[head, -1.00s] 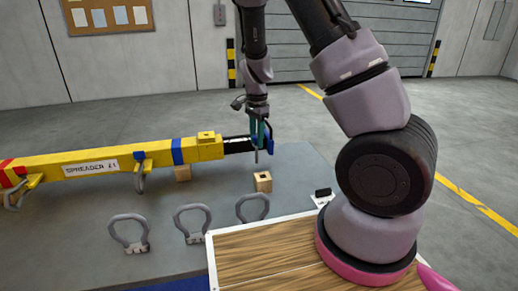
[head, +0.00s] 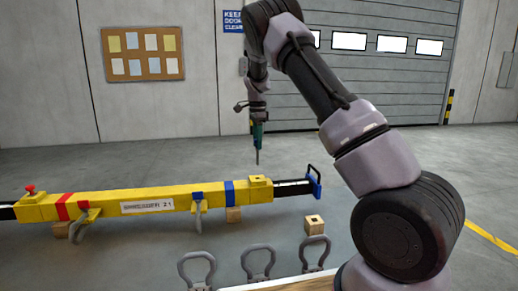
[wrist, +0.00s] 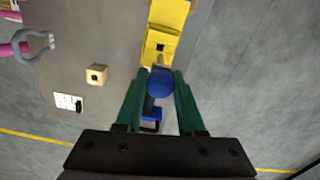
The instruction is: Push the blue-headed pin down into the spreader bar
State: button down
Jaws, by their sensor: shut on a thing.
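The blue-headed pin (wrist: 159,81) is between my gripper's green fingers in the wrist view. In the head view, its grey shaft (head: 257,157) points straight down. My gripper (head: 258,136) is shut on it and hangs over the right end of the yellow spreader bar (head: 108,203). The bar has a raised yellow block (head: 258,181) with a square dark hole, which shows in the wrist view (wrist: 161,47). In the head view, the pin tip appears just above this block. I cannot tell whether it is exactly in line with the hole.
A red-headed pin (head: 30,189) stands at the bar's left end. A blue end handle (head: 315,183) is at the right. A wooden block with a hole (head: 314,225) and several grey shackles (head: 258,263) stand on the grey table in front. Space above the bar is clear.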

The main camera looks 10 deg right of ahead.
jog(key=shift+f, duration=0.1)
jog(key=shift+f, duration=2.65)
notch_tip(320, 180, down, 7)
jog(key=shift+f, duration=0.15)
dwell(2.3)
jog(key=shift+c, duration=2.2)
grip_release()
notch_tip(320, 180, up, 11)
jog(key=shift+f, duration=0.1)
